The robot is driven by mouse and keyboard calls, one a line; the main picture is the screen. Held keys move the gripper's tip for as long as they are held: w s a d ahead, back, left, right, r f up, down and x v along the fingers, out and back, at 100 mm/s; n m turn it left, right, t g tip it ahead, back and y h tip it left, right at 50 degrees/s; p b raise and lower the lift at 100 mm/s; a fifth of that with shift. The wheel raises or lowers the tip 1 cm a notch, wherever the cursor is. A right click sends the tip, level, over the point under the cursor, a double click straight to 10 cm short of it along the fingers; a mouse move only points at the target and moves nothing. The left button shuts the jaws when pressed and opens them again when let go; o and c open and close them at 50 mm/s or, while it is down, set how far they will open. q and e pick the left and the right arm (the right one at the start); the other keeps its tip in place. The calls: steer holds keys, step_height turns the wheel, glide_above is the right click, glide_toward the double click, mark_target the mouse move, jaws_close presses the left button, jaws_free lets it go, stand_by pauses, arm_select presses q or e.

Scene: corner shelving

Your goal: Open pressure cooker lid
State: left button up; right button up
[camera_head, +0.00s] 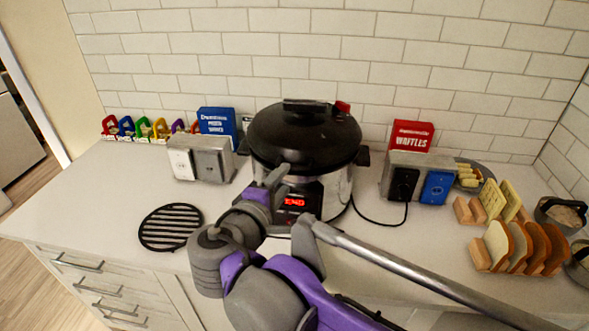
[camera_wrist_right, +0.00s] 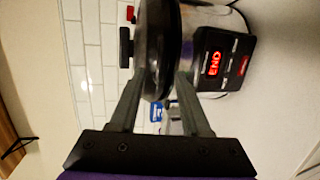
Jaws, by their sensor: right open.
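The pressure cooker (camera_head: 335,190) stands at the back middle of the counter, with a steel body and a lit red display. Its black lid (camera_head: 303,135) is on top and looks closed, with a black handle (camera_head: 305,106) and a red valve (camera_head: 343,106). My right gripper (camera_head: 277,176) is at the front left of the cooker, just below the lid's rim. In the right wrist view, my open right gripper (camera_wrist_right: 162,82) has its fingers on either side of the lid's edge (camera_wrist_right: 158,45). Contact cannot be told. My left gripper is out of view.
A silver toaster (camera_head: 208,160) and blue box (camera_head: 217,121) stand left of the cooker. Another toaster (camera_head: 403,178), red waffle box (camera_head: 411,136) and bread slices (camera_head: 510,245) stand right. A black trivet (camera_head: 171,227) lies front left, with bare counter around it.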

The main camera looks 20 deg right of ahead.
mark_target(293, 169)
steer(key=x, duration=0.7)
steer(key=shift+w+d+f, duration=0.1)
steer(key=shift+w+d, duration=0.1)
steer(key=shift+w, duration=0.05)
jaws_close()
stand_by(1.1)
